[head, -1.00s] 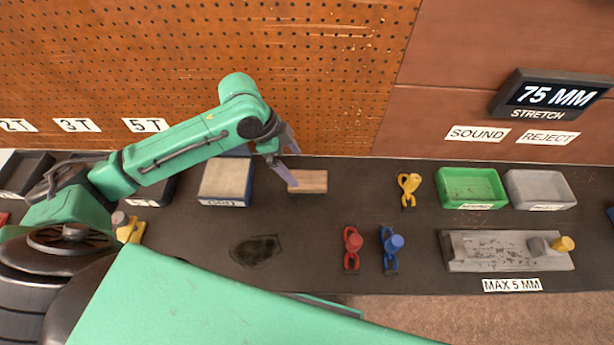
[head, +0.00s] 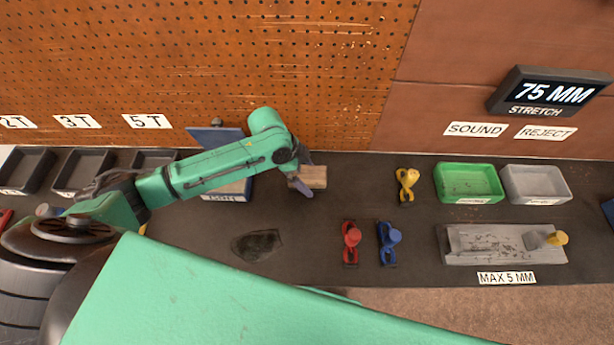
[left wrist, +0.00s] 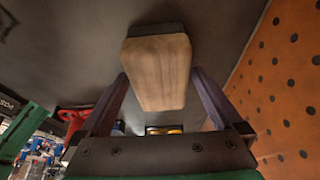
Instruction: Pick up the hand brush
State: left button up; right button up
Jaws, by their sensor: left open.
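The hand brush (head: 314,178) is a pale wooden block lying on the dark bench near the pegboard. In the left wrist view the brush (left wrist: 158,68) shows its wood grain and a dark strip along its far side. My left gripper (head: 305,174) is at the brush's left end. Its jaws are open, and in the left wrist view the two fingers (left wrist: 160,92) stand apart on either side of the brush's near end. I cannot tell whether they touch it. My right gripper is not in view.
A box with a raised blue lid (head: 217,141) stands left of the brush, partly behind my arm. A yellow clamp-like tool (head: 407,184), a red one (head: 351,243) and a blue one (head: 388,244) stand to the right. Green (head: 468,182) and grey (head: 535,184) trays lie farther right.

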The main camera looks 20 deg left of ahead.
aim_at(307, 174)
pick_arm(q)
jog(key=shift+f, duration=0.2)
jog(key=c, duration=1.4)
jog(key=shift+c, duration=0.2)
jog(key=shift+r, duration=0.1)
notch_tip(307, 174, up, 20)
jog(key=shift+r+b, duration=0.25)
jog(key=shift+b, duration=0.2)
